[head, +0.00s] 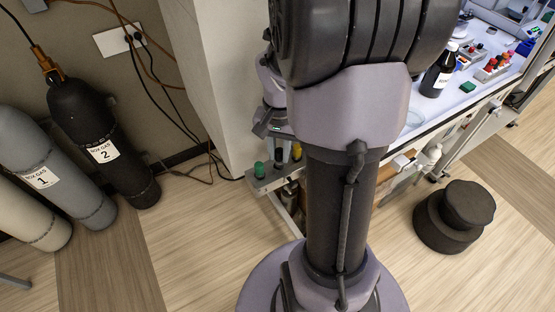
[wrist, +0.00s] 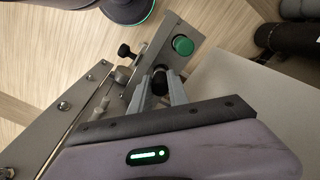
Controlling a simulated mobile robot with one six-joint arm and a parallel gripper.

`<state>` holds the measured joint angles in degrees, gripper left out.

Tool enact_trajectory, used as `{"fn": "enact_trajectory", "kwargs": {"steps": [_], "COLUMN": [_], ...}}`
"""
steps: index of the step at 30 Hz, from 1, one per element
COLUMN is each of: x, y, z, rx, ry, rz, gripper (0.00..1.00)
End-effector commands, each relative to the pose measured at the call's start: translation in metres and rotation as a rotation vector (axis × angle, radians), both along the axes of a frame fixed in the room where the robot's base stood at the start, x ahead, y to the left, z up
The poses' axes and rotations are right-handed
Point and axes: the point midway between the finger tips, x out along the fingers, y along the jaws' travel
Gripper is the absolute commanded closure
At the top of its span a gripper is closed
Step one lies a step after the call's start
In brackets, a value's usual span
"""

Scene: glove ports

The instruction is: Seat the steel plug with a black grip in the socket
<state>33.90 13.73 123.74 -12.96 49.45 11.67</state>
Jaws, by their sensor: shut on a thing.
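In the wrist view my gripper (wrist: 160,86) is shut with its two grey fingers on either side of a black grip (wrist: 160,71), which I take to be that of the steel plug. The grip is over or at a grey metal panel (wrist: 150,56); the steel part and any socket under it are hidden, so I cannot tell how deep it sits. In the head view the panel (head: 268,185) shows left of my arm, which hides most of the gripper.
A green cap (wrist: 183,45) stands on the panel close beside the grip. A black knob (wrist: 126,51) sticks out at the panel's other side. A lab bench (head: 455,95) with bottles is at the right. Gas cylinders (head: 100,135) stand at the left; a black stool (head: 453,215) is at the right.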

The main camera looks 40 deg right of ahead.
Motion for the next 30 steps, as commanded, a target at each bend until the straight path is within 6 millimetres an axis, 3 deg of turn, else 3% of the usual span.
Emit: {"fn": "enact_trajectory", "kwargs": {"steps": [1, 3, 14, 15, 18, 26, 30], "x": [-0.001, 0.0, 0.0, 0.0, 0.0, 0.0, 0.0], "y": [0.0, 0.0, 0.0, 0.0, 0.0, 0.0, 0.0], "z": [-0.013, -0.019, -0.022, -0.022, -0.021, -0.021, -0.004], "rx": [0.002, 0.001, 0.001, 0.001, 0.0, 0.0, -0.001], "ry": [0.004, 0.002, 0.001, 0.001, 0.001, 0.001, -0.001], "rz": [0.001, 0.0, 0.0, 0.0, 0.0, 0.0, 0.001], "gripper": [1.0, 1.0, 1.0, 0.75, 0.57, 0.57, 0.57]}}
